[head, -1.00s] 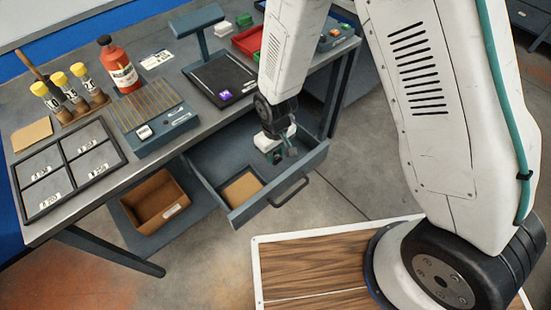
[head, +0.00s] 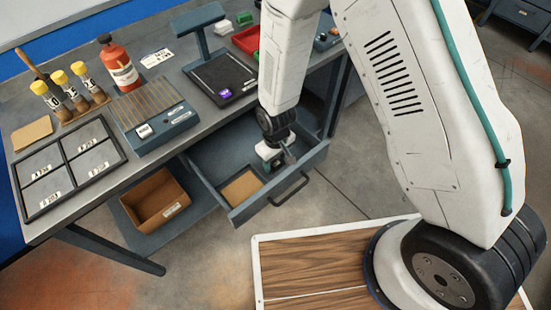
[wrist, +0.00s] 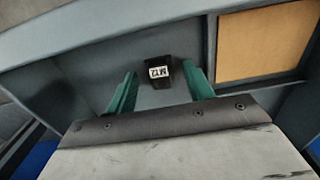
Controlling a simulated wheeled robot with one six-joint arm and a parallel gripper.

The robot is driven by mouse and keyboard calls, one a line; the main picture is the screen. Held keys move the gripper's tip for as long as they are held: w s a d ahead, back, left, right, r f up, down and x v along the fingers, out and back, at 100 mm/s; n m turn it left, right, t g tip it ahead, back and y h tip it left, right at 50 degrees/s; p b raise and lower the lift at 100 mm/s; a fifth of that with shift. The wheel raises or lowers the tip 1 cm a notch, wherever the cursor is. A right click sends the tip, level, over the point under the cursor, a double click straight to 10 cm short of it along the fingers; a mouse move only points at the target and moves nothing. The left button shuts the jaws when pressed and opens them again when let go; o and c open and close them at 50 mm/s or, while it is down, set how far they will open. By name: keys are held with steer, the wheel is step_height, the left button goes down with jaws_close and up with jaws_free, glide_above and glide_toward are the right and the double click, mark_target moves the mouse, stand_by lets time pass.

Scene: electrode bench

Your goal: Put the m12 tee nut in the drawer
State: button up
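The m12 tee nut is a small dark block (wrist: 158,72) with a white M12 label. In the wrist view it sits in the drawer, ahead of and between my gripper's green fingertips. A gap shows on its left, and it is close to the right finger. My gripper (wrist: 160,88) is open. In the head view my gripper (head: 277,164) is down inside the open drawer (head: 213,168), at its right part. The nut cannot be made out in the head view.
A tan pad (head: 242,187) lies in the drawer, left of my gripper. An open cardboard box (head: 155,198) stands on the lower shelf. The bench top holds a four-part tray (head: 68,168), a red bottle (head: 118,65) and a scale (head: 222,78) with a purple item (head: 225,93).

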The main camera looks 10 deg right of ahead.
step_height(320, 180, up, 12)
steer(key=shift+r, duration=0.25)
stand_by(0.4)
step_height(320, 180, up, 10)
steer(key=m, duration=0.2)
glide_above(276, 162)
steer(key=d, duration=0.5)
steer(key=s+d+r+m, duration=0.1)
steer(key=s+d+r, duration=0.3)
steer(key=d+r, duration=0.45)
steer(key=s+d+r+m, duration=0.2)
steer(key=s+d+r, duration=0.1)
steer(key=s+r, duration=0.3)
steer(key=s+d+r+m+t, duration=0.1)
steer(key=s+d+r, duration=0.3)
steer(key=s, duration=0.5)
steer(key=shift+s+r+m, duration=0.3)
steer(key=shift+r+m, duration=0.1)
steer(key=shift+r, duration=0.45)
steer(key=shift+d, duration=0.1)
